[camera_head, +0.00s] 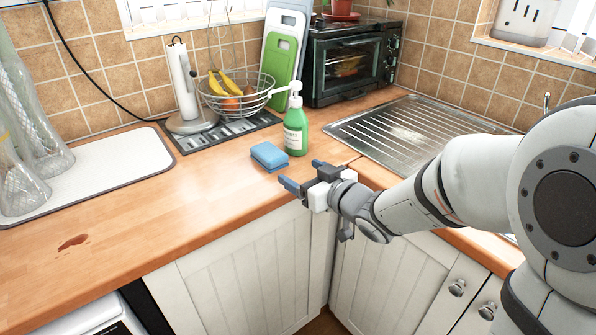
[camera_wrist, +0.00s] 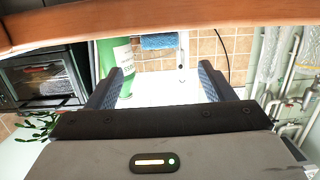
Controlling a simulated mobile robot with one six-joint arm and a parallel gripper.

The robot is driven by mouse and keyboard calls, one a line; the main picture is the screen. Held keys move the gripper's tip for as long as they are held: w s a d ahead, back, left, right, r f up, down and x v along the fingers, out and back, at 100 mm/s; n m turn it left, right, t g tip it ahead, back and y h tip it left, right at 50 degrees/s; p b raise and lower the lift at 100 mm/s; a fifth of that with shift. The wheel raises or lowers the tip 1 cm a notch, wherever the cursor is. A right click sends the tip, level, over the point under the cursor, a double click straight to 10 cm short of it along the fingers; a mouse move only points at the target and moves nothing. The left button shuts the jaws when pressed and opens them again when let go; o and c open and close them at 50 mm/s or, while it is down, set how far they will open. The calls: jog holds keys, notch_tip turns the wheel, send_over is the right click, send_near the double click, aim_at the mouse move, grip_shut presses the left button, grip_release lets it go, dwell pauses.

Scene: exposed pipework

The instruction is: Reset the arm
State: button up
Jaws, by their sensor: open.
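My gripper (camera_head: 304,175) is at the end of my arm, just off the front edge of the wooden counter near the corner. It is open, with nothing between the fingers; the spread fingers also show in the wrist view (camera_wrist: 165,75). The blue sponge (camera_head: 269,156) lies on the counter, a little behind and left of the fingertips, apart from them. It also shows in the wrist view (camera_wrist: 158,41). The green soap bottle (camera_head: 296,130) with a white pump stands upright behind the gripper. It is partly cut off in the wrist view (camera_wrist: 123,52).
The counter (camera_head: 150,225) has a reddish-brown stain (camera_head: 73,242) and free room at front left. A fruit bowl (camera_head: 236,94), paper towel holder (camera_head: 183,90) and toaster oven (camera_head: 350,65) stand behind. The metal sink drainer (camera_head: 400,125) is right. White cupboards (camera_head: 240,275) are below.

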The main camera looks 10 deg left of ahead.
jog(key=s+d+r+m+h+p, duration=0.1)
jog(key=d+r+m+h+p, duration=0.3)
jog(key=d, duration=0.6)
jog(key=s+d+r+m+h+p, duration=0.15)
jog(key=d+h+p, duration=0.25)
jog(key=d+h, duration=0.4)
jog(key=s+d+r+m+g+p, duration=0.1)
jog(key=s+d+m+g+p, duration=0.1)
jog(key=s, duration=0.7)
jog(key=s+d+r+m+g+p, duration=0.1)
jog(key=s+d+m+g+p, duration=0.1)
jog(key=s+d+g, duration=0.3)
jog(key=s+g+p, duration=0.1)
jog(key=s, duration=0.3)
jog(key=shift+d+r, duration=0.25)
jog(key=shift+r, duration=0.1)
